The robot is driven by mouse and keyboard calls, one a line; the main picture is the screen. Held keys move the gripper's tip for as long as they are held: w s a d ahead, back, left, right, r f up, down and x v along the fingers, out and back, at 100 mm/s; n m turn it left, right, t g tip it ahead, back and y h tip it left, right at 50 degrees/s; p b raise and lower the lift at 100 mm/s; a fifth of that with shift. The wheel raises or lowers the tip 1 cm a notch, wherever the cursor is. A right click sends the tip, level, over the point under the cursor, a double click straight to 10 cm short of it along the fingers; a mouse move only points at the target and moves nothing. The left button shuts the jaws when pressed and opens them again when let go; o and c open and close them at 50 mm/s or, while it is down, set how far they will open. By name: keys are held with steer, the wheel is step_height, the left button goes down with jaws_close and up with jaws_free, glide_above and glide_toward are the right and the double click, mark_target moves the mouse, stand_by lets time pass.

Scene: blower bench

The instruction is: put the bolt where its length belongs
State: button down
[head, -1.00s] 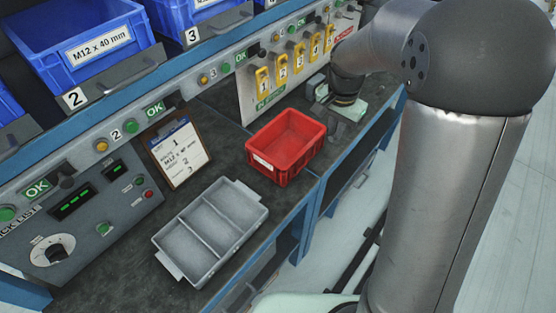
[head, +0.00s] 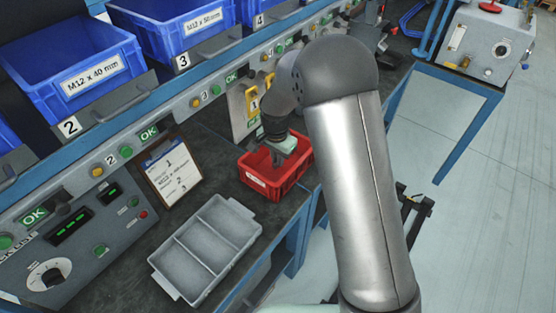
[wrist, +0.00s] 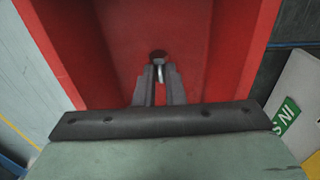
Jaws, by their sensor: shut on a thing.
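My gripper (head: 278,158) is low at the red bin (head: 262,187), pointing down into it. In the wrist view my gripper (wrist: 158,82) is shut on a bolt (wrist: 160,74), with its dark round head and bright shank showing between the fingertips. The bolt is over the red bin's floor; I cannot tell whether it touches it, nor how long it is. A blue bin (head: 68,75) labelled M12 x 40 mm stands at position 2. Another blue bin (head: 165,35), apparently labelled M12 x 50 mm, stands at position 3.
A grey tray with compartments (head: 205,248) lies empty on the bench, left of the red bin. A clipboard (head: 168,172) leans behind it, reading M12 x 40 mm. A button rail runs below the blue bins. Yellow tags (head: 252,100) hang behind the red bin.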

steer(key=shift+f, duration=0.95)
steer(key=c, duration=1.5)
jaws_free()
step_height(320, 180, up, 11)
steer(key=s+d+r+n, duration=0.3)
steer(key=s+d+r, duration=0.5)
steer(key=s, duration=0.4)
steer(key=s+d+n, duration=0.1)
steer(key=s+d, duration=0.1)
steer(key=s, duration=0.3)
steer(key=s+d+f+n, duration=0.1)
steer(key=s+d+n, duration=0.1)
steer(key=s, duration=0.4)
steer(key=s+d+n, duration=0.1)
steer(key=s+d, duration=0.2)
steer(key=s, duration=0.3)
steer(key=shift+d+f+n+y+b, duration=0.25)
steer(key=shift+n+y+b, duration=0.05)
steer(key=shift+b, duration=0.1)
